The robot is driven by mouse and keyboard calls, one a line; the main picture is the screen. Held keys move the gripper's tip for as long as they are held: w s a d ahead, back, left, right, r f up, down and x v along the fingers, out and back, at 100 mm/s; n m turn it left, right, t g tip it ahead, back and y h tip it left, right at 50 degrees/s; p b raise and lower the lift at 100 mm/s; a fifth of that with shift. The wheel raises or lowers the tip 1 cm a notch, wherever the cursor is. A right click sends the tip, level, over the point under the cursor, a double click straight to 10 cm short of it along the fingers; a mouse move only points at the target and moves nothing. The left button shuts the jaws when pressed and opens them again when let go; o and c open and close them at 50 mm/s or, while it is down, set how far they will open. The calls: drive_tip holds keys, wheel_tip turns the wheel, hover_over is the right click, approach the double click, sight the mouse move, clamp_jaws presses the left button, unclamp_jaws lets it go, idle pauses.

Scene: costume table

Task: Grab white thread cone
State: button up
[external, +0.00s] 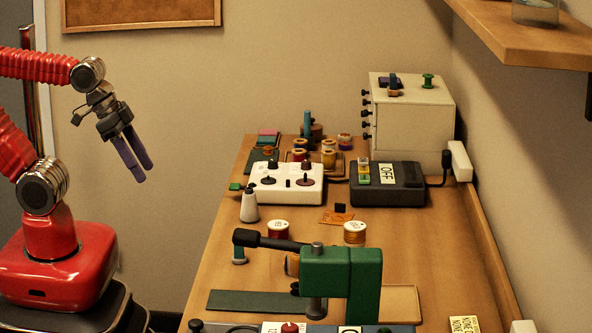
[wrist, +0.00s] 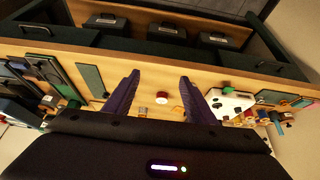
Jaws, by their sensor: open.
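The white thread cone (external: 249,208) stands upright near the left edge of the table in the external view, in front of a white control box. It has a dark tip. My gripper (external: 143,172) is open and empty, in the air to the left of the table and above the cone's height, well apart from it. Its two purple fingers point down and to the right. In the wrist view my gripper (wrist: 160,77) shows its fingers spread with nothing held between them. I cannot make out the cone clearly in the wrist view.
The white control box (external: 286,184) with knobs is behind the cone. Two thread spools (external: 278,230) (external: 354,233) and a green machine (external: 340,270) with a dark arm are in front and to the right. A black box marked OFF (external: 400,184) sits farther right.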

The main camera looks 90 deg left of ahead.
drive_tip(key=w+a+g, duration=0.1)
drive_tip(key=w+a, duration=0.3)
drive_tip(key=w, duration=0.4)
drive_tip(key=w+a+f+n+g, duration=0.1)
drive_tip(key=w+a+g, duration=0.1)
drive_tip(key=w+a, duration=0.3)
drive_tip(key=w+a+n+g, duration=0.1)
drive_tip(key=w+a, duration=0.4)
drive_tip(key=w, duration=0.5)
drive_tip(key=shift+w+a+f+g, duration=0.1)
drive_tip(key=shift+w+f+g, duration=0.3)
drive_tip(key=shift+g, duration=0.3)
wheel_tip(320, 180, up, 3)
drive_tip(key=shift+w+f, duration=0.1)
